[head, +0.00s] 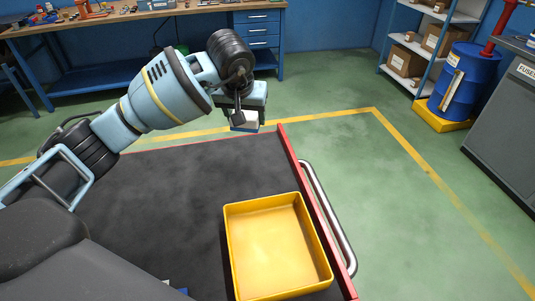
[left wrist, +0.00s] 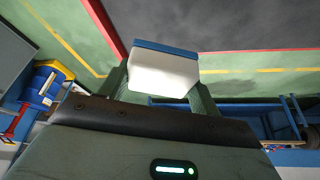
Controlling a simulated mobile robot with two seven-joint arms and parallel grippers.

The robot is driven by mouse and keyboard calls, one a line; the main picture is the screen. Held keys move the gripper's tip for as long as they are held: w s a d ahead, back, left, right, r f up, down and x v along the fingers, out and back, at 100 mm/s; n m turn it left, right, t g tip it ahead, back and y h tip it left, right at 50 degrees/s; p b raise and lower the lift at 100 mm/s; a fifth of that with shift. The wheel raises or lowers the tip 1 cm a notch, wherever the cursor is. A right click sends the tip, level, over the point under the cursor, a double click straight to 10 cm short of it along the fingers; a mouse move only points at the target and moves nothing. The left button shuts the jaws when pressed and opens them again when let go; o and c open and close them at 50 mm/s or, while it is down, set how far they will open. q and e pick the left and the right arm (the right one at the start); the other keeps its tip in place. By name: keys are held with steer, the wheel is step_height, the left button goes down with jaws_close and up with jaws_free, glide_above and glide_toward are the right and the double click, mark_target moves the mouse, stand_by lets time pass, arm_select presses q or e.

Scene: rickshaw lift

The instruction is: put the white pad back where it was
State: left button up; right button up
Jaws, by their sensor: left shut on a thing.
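The white pad (head: 247,123) has a blue layer along one side. My left gripper (head: 239,117) is shut on it and holds it up near the far right corner of the cart's black top. In the left wrist view the white pad (left wrist: 162,74) sits between the two fingers, its blue side away from the palm. The fingers partly hide it in the head view. My right gripper is not in view.
The black cart top (head: 190,190) has a red rim (head: 305,190) and a metal handle (head: 336,225) on the right. A yellow tray (head: 275,245), seemingly empty, stands on it. A small blue and white thing (head: 177,288) shows at the bottom edge, mostly hidden.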

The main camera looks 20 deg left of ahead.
mark_target(249, 152)
arm_select(q)
steer(key=shift+d, duration=0.1)
steer(key=shift+f, duration=4.95)
steer(key=shift+f, duration=0.2)
steer(key=o, duration=1)
steer(key=shift+o, duration=0.2)
